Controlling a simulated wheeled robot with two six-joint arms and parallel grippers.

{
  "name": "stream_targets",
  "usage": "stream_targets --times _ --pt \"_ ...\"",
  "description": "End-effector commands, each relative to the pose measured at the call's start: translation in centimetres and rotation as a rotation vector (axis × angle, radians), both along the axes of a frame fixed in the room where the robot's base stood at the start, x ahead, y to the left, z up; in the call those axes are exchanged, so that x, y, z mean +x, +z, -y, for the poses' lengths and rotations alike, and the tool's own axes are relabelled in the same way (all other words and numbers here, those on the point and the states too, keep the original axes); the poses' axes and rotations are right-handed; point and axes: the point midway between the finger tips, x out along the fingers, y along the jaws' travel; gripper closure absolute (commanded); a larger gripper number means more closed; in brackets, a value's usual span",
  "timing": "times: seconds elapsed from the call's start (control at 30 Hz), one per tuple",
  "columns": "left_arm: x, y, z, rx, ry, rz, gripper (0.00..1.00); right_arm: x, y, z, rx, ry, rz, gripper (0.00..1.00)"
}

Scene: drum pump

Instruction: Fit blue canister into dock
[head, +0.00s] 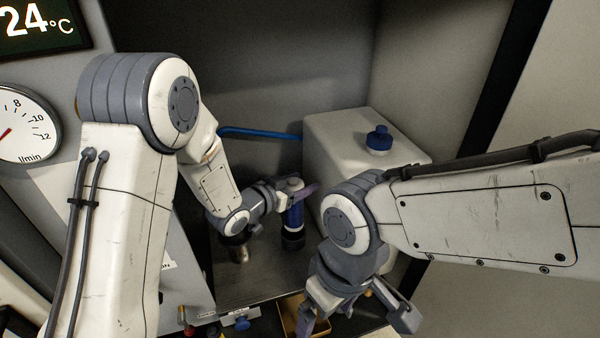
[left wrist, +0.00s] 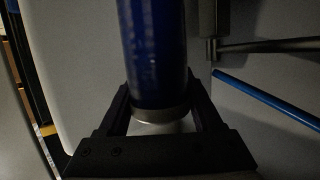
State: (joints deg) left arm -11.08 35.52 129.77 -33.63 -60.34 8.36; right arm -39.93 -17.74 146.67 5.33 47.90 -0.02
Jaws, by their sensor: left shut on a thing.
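The blue canister (head: 293,217) stands about upright on the metal shelf side, left of a white tank. My left gripper (head: 292,188) is shut on its pale upper end. In the left wrist view the canister (left wrist: 152,50) runs up between the two dark fingers, with its grey and white end between them. A dark round piece (head: 293,239) shows at the canister's lower end; I cannot tell whether it is the dock or part of the canister. My right gripper (head: 357,314) is at the lower middle with its fingers spread apart, empty.
The white tank (head: 335,150) with a blue cap (head: 379,138) stands close to the canister's right. A blue hose (head: 258,132) runs behind. A metal post (head: 240,252) stands on the shelf (head: 250,280) at the left.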

Motion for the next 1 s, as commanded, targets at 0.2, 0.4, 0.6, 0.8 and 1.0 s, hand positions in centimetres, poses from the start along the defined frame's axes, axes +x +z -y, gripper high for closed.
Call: stream_targets --times 0.2,0.4,0.6,0.8,1.0 --pt "0.0 -0.4 -0.3 -0.001 0.004 0.003 1.00 0.0 -0.4 0.0 0.000 0.000 0.000 0.04" --pt "0.0 -1.6 -0.2 -0.001 0.003 0.001 1.00 0.0 -1.4 0.0 0.000 0.000 0.000 0.04" --pt "0.0 -3.1 -0.1 -0.002 0.002 0.002 1.00 0.0 -2.7 0.0 0.000 0.000 0.000 0.04" --pt "0.0 -4.7 0.0 -0.002 0.001 0.002 1.00 0.0 -4.0 0.0 0.000 0.000 0.000 0.04" --pt "0.0 -6.1 0.0 -0.001 0.000 0.003 1.00 0.0 -5.2 0.0 0.000 0.000 0.000 0.04"
